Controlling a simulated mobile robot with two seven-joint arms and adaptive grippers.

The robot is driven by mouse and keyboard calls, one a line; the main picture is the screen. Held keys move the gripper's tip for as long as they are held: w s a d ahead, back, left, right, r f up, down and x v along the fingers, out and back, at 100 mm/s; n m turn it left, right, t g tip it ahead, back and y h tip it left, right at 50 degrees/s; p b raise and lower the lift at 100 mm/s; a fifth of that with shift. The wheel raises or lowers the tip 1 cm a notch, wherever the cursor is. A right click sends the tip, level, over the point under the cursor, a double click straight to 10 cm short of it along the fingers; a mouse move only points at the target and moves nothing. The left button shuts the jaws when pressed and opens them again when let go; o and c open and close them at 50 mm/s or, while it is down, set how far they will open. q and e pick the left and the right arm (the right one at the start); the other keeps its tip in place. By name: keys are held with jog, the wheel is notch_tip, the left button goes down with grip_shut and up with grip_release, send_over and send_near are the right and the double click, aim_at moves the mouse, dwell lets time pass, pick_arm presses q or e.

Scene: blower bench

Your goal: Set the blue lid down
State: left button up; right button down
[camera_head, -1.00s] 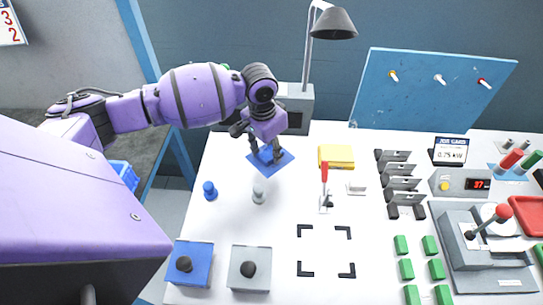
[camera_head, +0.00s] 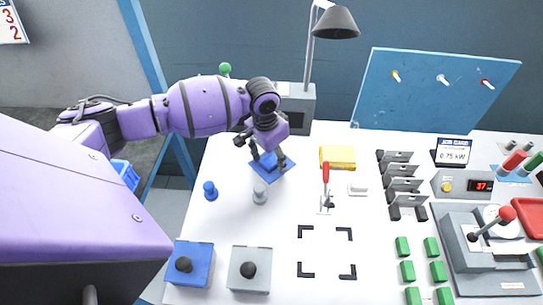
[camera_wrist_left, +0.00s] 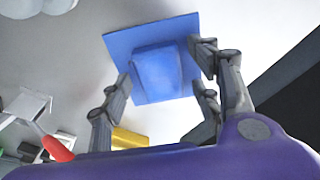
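The blue lid (camera_head: 285,171) is a flat square plate with a raised blue block handle (camera_wrist_left: 157,72) in its middle. It appears to lie flat on the white bench, behind the grey peg. My left gripper (camera_head: 269,157) is over the lid, its fingers on either side of the handle. In the left wrist view, the fingers (camera_wrist_left: 163,72) stand spread, with a gap between the right finger and the handle. The left gripper is open. My right gripper is in neither view.
A blue peg (camera_head: 210,190) and a grey peg (camera_head: 260,192) stand in front of the lid. A yellow block (camera_head: 338,157) and a red-handled clamp (camera_head: 326,178) are to the right. A lamp (camera_head: 334,24) stands behind.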

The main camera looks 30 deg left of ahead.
aim_at(268, 163)
pick_arm(q)
notch_tip(268, 163, up, 12)
jog(key=s+p, duration=0.1)
jog(key=shift+s+a+r, duration=0.15)
jog(key=shift+s+a, duration=0.05)
dwell(0.3)
dwell(0.5)
